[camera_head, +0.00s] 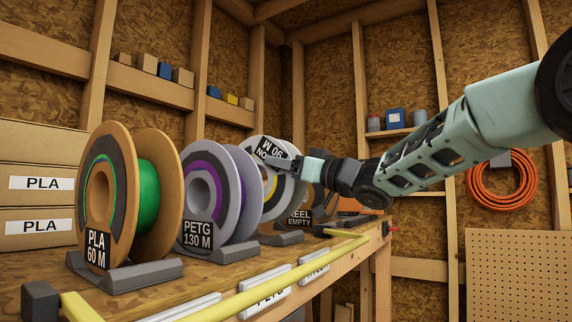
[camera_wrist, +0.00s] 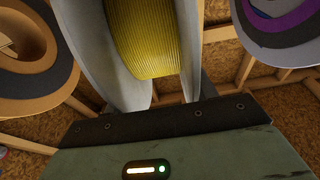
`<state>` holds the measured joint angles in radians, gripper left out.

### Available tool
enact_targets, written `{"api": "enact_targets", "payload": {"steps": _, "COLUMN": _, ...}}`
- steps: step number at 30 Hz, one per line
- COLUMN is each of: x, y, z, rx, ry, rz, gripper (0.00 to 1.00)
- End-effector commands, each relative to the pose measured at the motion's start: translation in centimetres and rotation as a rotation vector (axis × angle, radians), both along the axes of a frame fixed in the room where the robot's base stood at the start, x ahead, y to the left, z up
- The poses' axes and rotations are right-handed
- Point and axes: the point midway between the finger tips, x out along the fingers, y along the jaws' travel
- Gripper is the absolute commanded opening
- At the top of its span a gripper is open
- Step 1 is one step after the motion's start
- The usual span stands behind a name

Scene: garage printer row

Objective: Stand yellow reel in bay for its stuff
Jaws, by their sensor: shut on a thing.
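The yellow reel (camera_head: 257,152) has pale grey flanges and yellow filament. Its black label, partly legible as "90 M", is upside down. My gripper (camera_head: 289,163) is shut on its rim at the right side, in front of the back wall. The reel is behind the purple PETG reel (camera_head: 196,190), which hides part of it. A dark grey cradle (camera_head: 283,239) shows below it; I cannot tell if they touch. In the wrist view the yellow winding (camera_wrist: 143,38) fills the top centre between its flanges. The fingertips are mostly hidden.
A green PLA 60 M reel (camera_head: 120,150) stands in a cradle at the left. A brown reel labelled "REEL EMPTY" (camera_head: 322,200) stands beyond the held reel. Cardboard PLA boxes (camera_head: 40,160) stand behind.

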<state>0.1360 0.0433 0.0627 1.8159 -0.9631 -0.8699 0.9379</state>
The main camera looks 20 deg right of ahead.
Motion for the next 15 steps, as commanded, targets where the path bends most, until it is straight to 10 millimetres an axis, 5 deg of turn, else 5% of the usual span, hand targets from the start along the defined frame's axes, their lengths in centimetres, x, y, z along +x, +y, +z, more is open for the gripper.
{"api": "enact_targets", "payload": {"steps": 15, "x": 0.0, "y": 0.0, "z": -2.1, "rx": 0.002, "ry": -0.003, "rz": 0.001, "gripper": 0.01}}
